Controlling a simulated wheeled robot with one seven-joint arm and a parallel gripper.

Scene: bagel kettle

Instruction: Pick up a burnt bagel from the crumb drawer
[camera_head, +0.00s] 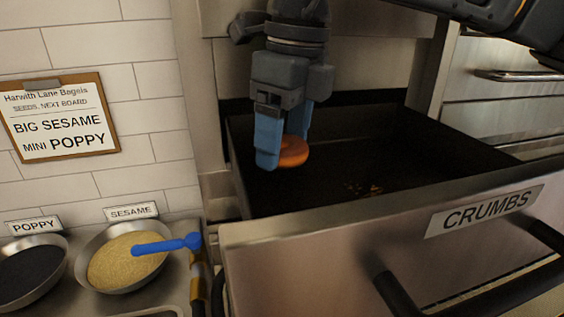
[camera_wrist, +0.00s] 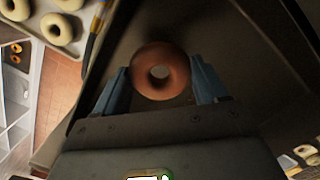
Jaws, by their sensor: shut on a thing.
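My gripper (camera_head: 282,150) reaches down over the open drawer labelled CRUMBS (camera_head: 370,230). Its blue fingers are shut on a browned bagel (camera_head: 295,151), which looks orange-brown in the head view. In the wrist view the bagel (camera_wrist: 160,70) lies between the two blue fingertips (camera_wrist: 160,82), its hole facing the camera. The left finger hides part of the bagel in the head view. I cannot tell whether the bagel touches the drawer floor. The dark drawer floor shows a few orange crumbs (camera_head: 372,188) to the right of the bagel.
The drawer's walls and front rim surround my gripper. A tray of pale bagels (camera_wrist: 58,30) shows in the wrist view. A sign (camera_head: 60,118) hangs on the tiled wall.

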